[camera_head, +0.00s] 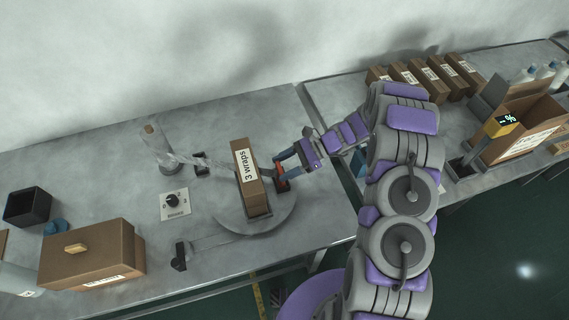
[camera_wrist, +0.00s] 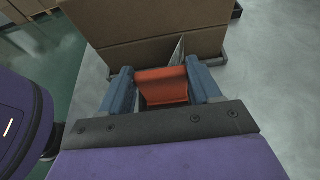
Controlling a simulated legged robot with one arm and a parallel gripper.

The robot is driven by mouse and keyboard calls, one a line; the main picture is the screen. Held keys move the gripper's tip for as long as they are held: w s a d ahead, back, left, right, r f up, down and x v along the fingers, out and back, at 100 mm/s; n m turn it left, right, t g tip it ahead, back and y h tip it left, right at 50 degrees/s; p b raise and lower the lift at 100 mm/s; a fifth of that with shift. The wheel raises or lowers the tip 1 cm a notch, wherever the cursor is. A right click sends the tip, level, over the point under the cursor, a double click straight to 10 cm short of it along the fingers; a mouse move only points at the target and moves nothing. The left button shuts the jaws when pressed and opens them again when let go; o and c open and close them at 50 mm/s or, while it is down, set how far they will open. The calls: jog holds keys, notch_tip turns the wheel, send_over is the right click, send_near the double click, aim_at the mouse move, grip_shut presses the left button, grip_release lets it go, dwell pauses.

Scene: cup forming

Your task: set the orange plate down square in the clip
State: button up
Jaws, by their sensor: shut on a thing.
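The orange plate (camera_wrist: 162,86) is between the two blue fingers of my gripper (camera_wrist: 163,88) in the wrist view, and the fingers are shut on it. In the head view my gripper (camera_head: 281,173) is at the right side of a tall cardboard box labelled "3 wraps" (camera_head: 250,178). The orange plate (camera_head: 282,184) shows there as a small patch by the fingertips. A thin pale sheet (camera_wrist: 177,50) stands between the plate and the box in the wrist view. I cannot make out the clip for certain, nor whether the plate touches the box.
The box stands on a round turntable (camera_head: 273,222). A clear film roll (camera_head: 165,150) stands left of it, with a dial panel (camera_head: 175,204) in front. A wide brown box (camera_head: 92,252) and black bin (camera_head: 28,206) are at left. Several boxes (camera_head: 432,76) line the back right.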

dwell(0.4)
jog(key=o, duration=1.5)
jog(key=s+d+r+p, duration=0.1)
jog(key=s, duration=0.4)
jog(key=s+d+r, duration=0.1)
jog(key=s+r, duration=0.1)
jog(key=s, duration=0.3)
jog(key=s+d+r+p, duration=0.1)
jog(key=s+d, duration=0.1)
jog(key=s, duration=0.3)
jog(key=shift+s+r+p, duration=0.2)
jog(key=shift+r+p, duration=0.15)
jog(key=shift+r, duration=0.05)
